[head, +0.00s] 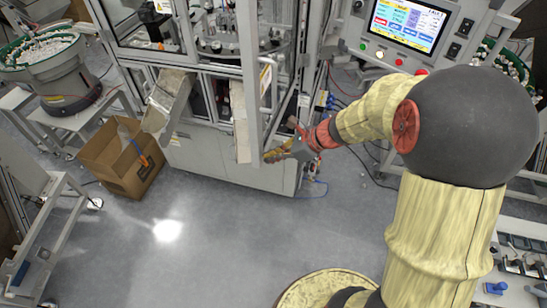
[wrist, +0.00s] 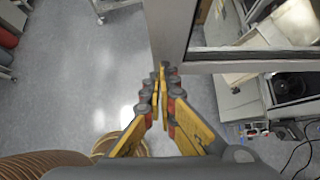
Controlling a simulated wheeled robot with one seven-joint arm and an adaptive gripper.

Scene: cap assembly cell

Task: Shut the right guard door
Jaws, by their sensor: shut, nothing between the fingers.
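The right guard door (head: 251,100) is a grey-framed panel on the machine. It stands open, swung out towards me and seen nearly edge-on, with a vertical bar handle (head: 273,88) on it. In the wrist view its frame (wrist: 172,28) comes down to a lower corner, with a clear pane to the right. My gripper (head: 270,156) is at the lower end of the door's outer post. In the wrist view the yellow fingers (wrist: 160,72) are shut with nothing between them, right at that corner. I cannot tell whether they touch the frame.
The machine cabinet (head: 212,155) stands behind the door, with a metal chute (head: 165,105) on its front. An open cardboard box (head: 121,158) lies on the floor to the left. A control panel (head: 405,28) is at upper right. The grey floor (head: 170,255) in front is clear.

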